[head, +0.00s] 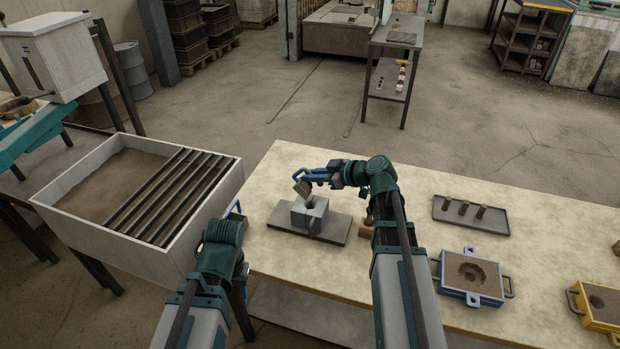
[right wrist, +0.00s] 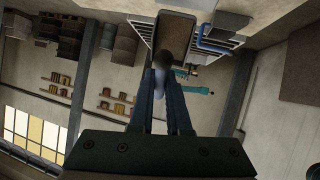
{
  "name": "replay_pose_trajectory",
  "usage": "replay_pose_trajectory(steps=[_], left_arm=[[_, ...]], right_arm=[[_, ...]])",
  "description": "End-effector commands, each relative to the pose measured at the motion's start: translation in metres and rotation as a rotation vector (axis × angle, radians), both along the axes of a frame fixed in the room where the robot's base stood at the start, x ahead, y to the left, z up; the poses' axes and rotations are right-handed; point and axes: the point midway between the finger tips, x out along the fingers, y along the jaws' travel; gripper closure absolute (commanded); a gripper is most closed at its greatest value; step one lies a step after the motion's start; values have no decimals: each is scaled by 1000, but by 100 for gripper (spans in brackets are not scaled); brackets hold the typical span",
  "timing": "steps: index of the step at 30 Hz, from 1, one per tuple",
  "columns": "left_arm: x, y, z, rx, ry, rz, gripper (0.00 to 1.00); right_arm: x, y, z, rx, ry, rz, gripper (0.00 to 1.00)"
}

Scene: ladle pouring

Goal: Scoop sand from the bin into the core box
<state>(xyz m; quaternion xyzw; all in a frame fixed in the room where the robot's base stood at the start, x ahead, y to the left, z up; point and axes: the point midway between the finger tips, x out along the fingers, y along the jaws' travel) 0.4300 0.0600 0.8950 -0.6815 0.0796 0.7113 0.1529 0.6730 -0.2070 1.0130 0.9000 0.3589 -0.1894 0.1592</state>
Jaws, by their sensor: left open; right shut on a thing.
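The sand bin (head: 50,207) is a pale box at the left, with brown sand and dark bars across its right half. The grey core box (head: 315,217) stands on a dark plate (head: 333,229) on the table, with an opening in its top. My right gripper (head: 318,175) is shut on the ladle, whose small brownish cup (head: 302,187) is tilted just above the core box. I cannot tell whether sand is in the cup. In the right wrist view the closed fingers (right wrist: 163,88) show. My left gripper (head: 236,208) is open between bin and table, partly hidden by its wrist.
A dark tray (head: 470,226) with several small cylinders lies at the right of the table (head: 540,235). A blue-framed sand mould (head: 472,296) and a yellow-framed one (head: 580,300) stand nearer. A small brown block (head: 366,232) sits by my right arm.

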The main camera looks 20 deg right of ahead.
Motion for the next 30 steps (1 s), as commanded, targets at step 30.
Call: replay_pose_trajectory(steps=[30], left_arm=[[0,0,-31,0,0,0,50]], right_arm=[[-7,-9,-4,109,-80,-2,100]])
